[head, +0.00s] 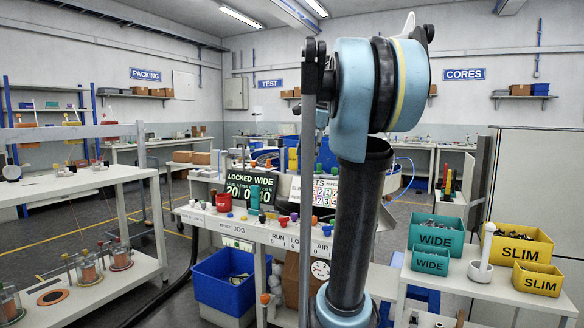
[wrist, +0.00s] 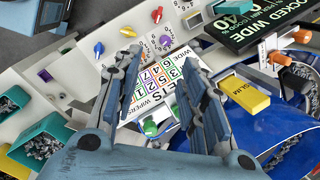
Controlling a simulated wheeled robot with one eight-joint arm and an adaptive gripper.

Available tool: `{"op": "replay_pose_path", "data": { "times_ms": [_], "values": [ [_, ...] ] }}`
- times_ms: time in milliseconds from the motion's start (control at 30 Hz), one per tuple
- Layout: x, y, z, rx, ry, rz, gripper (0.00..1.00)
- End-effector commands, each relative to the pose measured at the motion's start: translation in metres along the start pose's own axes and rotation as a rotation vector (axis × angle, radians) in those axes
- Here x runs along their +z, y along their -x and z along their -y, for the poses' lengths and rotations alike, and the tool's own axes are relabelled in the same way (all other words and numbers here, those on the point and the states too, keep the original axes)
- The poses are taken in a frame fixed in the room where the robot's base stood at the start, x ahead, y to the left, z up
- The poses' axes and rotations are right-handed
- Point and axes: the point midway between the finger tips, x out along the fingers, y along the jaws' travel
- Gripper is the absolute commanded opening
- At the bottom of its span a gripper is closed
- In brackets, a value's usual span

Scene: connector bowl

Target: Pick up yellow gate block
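The yellow block marked SLIM (wrist: 243,95) shows in the wrist view, right of my gripper's right finger. The fingers hang over a panel with a coloured number chart (wrist: 163,83). The yellow block is outside the finger gap.
Teal WIDE bins (head: 436,233) and yellow SLIM bins (head: 520,244) stand on a white table at right. A blue crate (head: 222,282) is under the panel.

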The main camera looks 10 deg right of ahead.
Motion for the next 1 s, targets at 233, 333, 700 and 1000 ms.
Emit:
{"op": "replay_pose_path", "data": {
  "times_ms": [233, 333, 700, 1000],
  "values": [
    [-0.022, 0.06, 0.071, -0.015, -0.331, 0.046, 0.38],
    [-0.032, 0.081, 0.096, -0.018, -0.466, 0.067, 0.38],
    [-0.059, 0.129, 0.155, -0.014, -0.838, 0.127, 0.38],
    [-0.06, 0.117, 0.164, -0.012, -0.892, 0.136, 0.38]
  ]
}}
